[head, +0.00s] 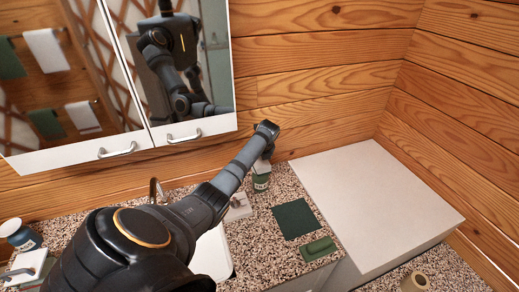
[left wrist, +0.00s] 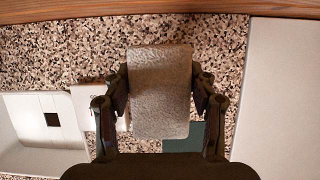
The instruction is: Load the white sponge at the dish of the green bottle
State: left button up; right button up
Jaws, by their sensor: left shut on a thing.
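My left gripper (head: 264,155) is at the far end of my arm, just above the green bottle (head: 261,184), which has a white label and stands upright on the speckled counter. In the left wrist view the left gripper (left wrist: 160,95) is shut on the white sponge (left wrist: 160,85), which looks greyish in shade. The sponge lies between the two fingers and hides what is directly beneath it. The dish on top of the bottle is hidden in both views, so I cannot tell whether the sponge touches it. My right gripper is not in view.
A dark green cloth (head: 296,219) and a green sponge (head: 318,249) lie right of the bottle. A pale slab (head: 375,200) is further right. A sink (left wrist: 30,125) is to the left. A blue bottle (head: 20,236) stands far left. A mirrored cabinet (head: 185,60) hangs above.

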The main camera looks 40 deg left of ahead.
pick_arm(q)
jog(key=shift+f, duration=0.45)
dwell(0.6)
notch_tip(320, 180, up, 5)
jog(key=p, duration=0.5)
jog(key=shift+r, duration=0.15)
jog(key=shift+r+p, duration=0.95)
jog(key=shift+p, duration=0.05)
jog(key=shift+f, duration=0.1)
